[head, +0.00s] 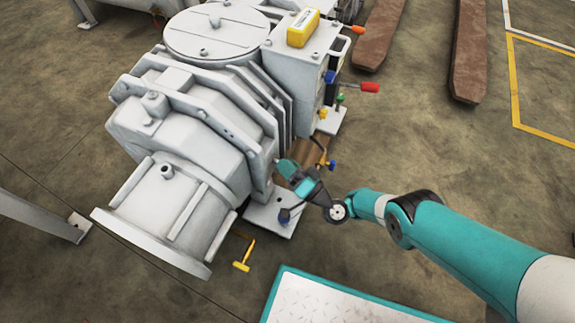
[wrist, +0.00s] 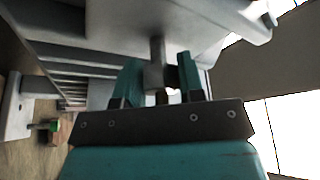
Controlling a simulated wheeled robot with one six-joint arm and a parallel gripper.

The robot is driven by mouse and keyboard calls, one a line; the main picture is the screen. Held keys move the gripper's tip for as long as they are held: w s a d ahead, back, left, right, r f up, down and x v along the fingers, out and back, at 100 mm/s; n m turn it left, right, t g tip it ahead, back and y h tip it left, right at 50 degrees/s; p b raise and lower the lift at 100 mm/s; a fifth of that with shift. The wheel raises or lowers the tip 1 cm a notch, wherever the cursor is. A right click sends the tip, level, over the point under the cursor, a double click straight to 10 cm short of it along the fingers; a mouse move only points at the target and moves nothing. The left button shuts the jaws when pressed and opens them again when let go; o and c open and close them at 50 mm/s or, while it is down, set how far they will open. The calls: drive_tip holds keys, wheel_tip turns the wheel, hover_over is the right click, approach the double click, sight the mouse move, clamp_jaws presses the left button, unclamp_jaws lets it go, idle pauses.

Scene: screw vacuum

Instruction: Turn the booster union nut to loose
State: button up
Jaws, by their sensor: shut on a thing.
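The large grey vacuum pump (head: 185,135) fills the left and middle of the head view. My gripper (head: 284,168) is low at its right side, reaching in under the housing edge. In the wrist view, the two teal fingers of my gripper (wrist: 158,82) stand on either side of a short grey fitting (wrist: 157,66) that hangs from the pump's underside. This fitting appears to be the booster union nut, and the fingers are closed on it. Its lower end is partly hidden by my gripper's dark plate. Whether the nut is tight or loose cannot be told.
A red-handled lever (head: 368,87) and a green knob (head: 340,98) stick out from the pump's right side. A yellow device (head: 303,28) sits on top. A yellow tool (head: 245,255) lies on the floor. Brown beams (head: 468,50) lie at upper right. Open floor lies between.

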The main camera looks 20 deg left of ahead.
drive_tip(key=shift+w+n+y, duration=0.1)
drive_tip(key=shift+n+y, duration=0.2)
drive_tip(key=shift+n, duration=0.6)
drive_tip(key=o, duration=0.9)
